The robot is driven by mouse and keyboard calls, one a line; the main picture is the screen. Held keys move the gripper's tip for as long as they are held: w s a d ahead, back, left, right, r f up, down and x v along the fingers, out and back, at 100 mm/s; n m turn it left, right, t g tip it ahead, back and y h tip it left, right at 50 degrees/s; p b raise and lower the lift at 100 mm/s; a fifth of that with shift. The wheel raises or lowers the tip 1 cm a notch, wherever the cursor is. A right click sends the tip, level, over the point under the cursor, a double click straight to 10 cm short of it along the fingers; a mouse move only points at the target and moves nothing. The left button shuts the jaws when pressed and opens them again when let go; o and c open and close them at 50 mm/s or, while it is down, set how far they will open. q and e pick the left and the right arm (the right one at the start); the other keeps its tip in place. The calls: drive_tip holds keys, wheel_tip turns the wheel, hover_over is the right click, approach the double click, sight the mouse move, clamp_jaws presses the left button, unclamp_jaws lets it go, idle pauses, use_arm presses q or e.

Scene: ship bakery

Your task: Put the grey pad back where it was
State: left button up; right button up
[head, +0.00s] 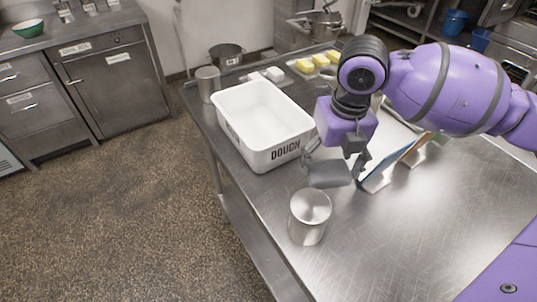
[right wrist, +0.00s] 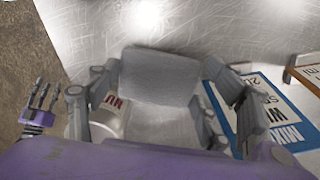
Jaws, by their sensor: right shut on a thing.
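My right gripper (head: 335,170) is shut on the grey pad (head: 328,177), a flat rounded block. It holds the pad over the steel bench, behind and slightly right of a metal cup (head: 310,218). In the right wrist view the pad (right wrist: 160,75) spans between the two fingers. I cannot tell whether the pad touches the bench. My left gripper (right wrist: 40,104) shows small at the left of the right wrist view, over the floor, with its fingers apart and nothing visible in them. It is outside the head view.
A white bin marked DOUGH (head: 282,155) stands left of the gripper. A blue-edged sign (head: 378,176) leans close on the right; it also shows in the right wrist view (right wrist: 262,110). A white container with red letters (right wrist: 108,115) is partly hidden. The bench's right front (head: 430,225) is clear.

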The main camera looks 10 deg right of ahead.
sight(329, 168)
drive_tip(key=shift+f, duration=2.3)
drive_tip(key=shift+f, duration=0.1)
drive_tip(key=o, duration=1.5)
drive_tip(key=shift+o, duration=0.2)
drive_tip(key=r, duration=0.8)
drive_tip(key=s+r+p, duration=0.1)
drive_tip(key=r, duration=0.3)
drive_tip(key=shift+r, duration=0.1)
